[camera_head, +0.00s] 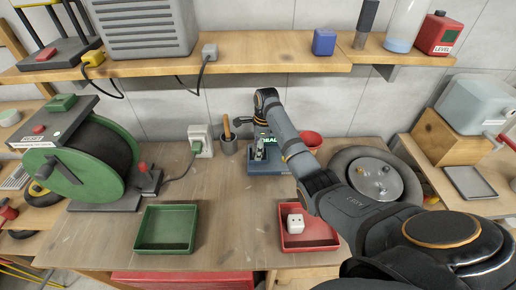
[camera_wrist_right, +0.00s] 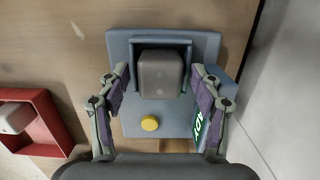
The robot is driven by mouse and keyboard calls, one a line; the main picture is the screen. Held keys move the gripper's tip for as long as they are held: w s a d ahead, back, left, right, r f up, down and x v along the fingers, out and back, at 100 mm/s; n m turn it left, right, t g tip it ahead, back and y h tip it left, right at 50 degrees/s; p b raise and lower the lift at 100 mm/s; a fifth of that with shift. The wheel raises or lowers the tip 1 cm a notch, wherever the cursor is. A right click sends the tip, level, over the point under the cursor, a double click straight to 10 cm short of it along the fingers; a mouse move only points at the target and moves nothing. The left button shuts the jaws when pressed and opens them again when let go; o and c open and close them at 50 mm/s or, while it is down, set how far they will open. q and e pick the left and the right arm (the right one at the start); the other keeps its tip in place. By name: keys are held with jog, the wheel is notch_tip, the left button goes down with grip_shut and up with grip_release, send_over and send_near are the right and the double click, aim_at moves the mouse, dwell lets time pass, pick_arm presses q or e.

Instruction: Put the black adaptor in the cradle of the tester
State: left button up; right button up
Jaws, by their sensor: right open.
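The blue-grey tester (camera_head: 283,187) stands on the bench at the middle, under my right gripper (camera_head: 259,153). The right wrist view looks down on the tester (camera_wrist_right: 120,50). There the dark grey-black adaptor (camera_wrist_right: 161,75) sits within the U-shaped frame of the cradle (camera_wrist_right: 188,52). My right gripper (camera_wrist_right: 160,98) is open, with one finger on each side of the adaptor and a visible gap to it. Whether the adaptor is fully seated cannot be told. In the head view the gripper and arm cover most of the cradle. My left gripper is not in view.
A red tray (camera_head: 310,242) holds a white socket block (camera_head: 295,223). A green tray (camera_head: 167,228) lies at the front left, beside the green hose reel (camera_head: 70,160). The bench between the trays is clear.

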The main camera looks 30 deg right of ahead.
jog(key=r, duration=0.2)
jog(key=r+b, duration=0.1)
jog(key=r, duration=0.4)
jog(key=shift+s+d+r, duration=0.2)
jog(key=shift+d+r, duration=0.05)
jog(key=shift+d, duration=0.15)
